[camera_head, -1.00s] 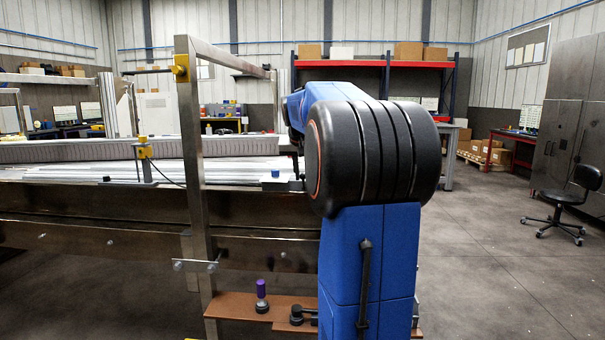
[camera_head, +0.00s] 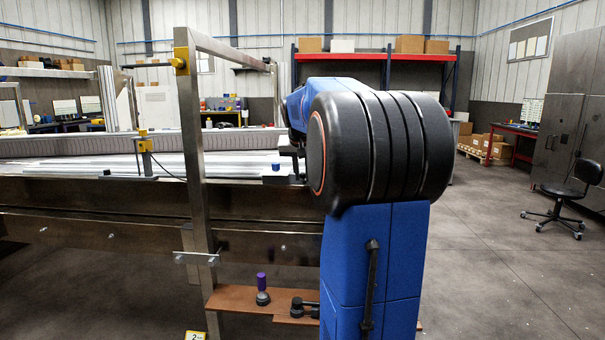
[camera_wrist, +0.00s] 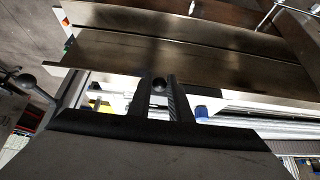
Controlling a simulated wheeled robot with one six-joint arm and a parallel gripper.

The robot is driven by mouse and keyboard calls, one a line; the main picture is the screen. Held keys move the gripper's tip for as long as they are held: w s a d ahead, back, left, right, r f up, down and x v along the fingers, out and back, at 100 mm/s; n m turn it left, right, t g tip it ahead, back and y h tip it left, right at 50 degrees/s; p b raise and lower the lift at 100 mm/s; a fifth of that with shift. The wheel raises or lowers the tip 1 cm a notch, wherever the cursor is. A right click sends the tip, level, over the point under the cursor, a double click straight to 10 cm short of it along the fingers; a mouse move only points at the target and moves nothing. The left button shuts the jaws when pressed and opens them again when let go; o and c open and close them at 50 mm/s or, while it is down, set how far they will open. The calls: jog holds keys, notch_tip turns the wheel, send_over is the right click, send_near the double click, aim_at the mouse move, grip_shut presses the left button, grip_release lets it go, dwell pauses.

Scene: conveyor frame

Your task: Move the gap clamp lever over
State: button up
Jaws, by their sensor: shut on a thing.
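In the wrist view my gripper (camera_wrist: 160,100) has its two dark fingers closed around a black ball knob (camera_wrist: 159,85), which looks like the end of the gap clamp lever. The lever's shaft below the knob is mostly hidden by the fingers. In the head view my arm hides most of the gripper; a dark part (camera_head: 290,152) shows at the conveyor's near edge, left of my arm's black joint. A blue-capped fitting (camera_head: 275,170) sits on the rail just left of it and also shows in the wrist view (camera_wrist: 201,112), right of the fingers.
A steel upright (camera_head: 192,130) of the frame stands left of my arm. A brown shelf (camera_head: 235,296) below carries a purple-handled knob (camera_head: 262,285) and a black lever (camera_head: 302,307). Open floor lies to the right.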

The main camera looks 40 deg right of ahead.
jog(key=shift+s+a+f, duration=0.15)
jog(key=shift+a+f, duration=0.05)
jog(key=shift+f, duration=0.25)
jog(key=shift+s+a+f, duration=0.1)
jog(key=shift+a+f, duration=0.05)
jog(key=shift+f, duration=0.5)
jog(key=shift+s+a+f, duration=0.15)
jog(key=shift+f, duration=0.8)
jog(key=o, duration=0.9)
jog(key=shift+r, duration=0.1)
jog(key=v, duration=1.7)
